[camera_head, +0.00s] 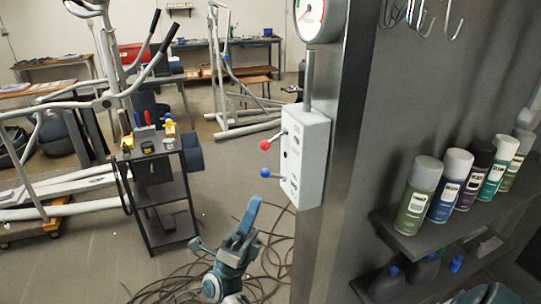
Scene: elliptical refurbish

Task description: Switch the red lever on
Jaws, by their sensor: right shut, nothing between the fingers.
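A white control box (312,160) is mounted on the side of a grey metal pillar. Its red lever (265,144) ends in a round red knob and sticks out to the left, with the knob slightly lower than the base. A blue-knobbed lever (265,173) sticks out to the left below it. My right gripper (251,207) comes up from the bottom of the picture. Its blue-tipped fingers are shut, empty and point upward. In the picture it is below both knobs and apart from them. My left gripper is not in view.
The pillar (340,120) blocks the space right of the box. Several spray cans (417,196) stand on a wall shelf at right. A dark cart (160,190) with tools stands at left, near exercise machines. Loose cables (180,290) lie on the floor.

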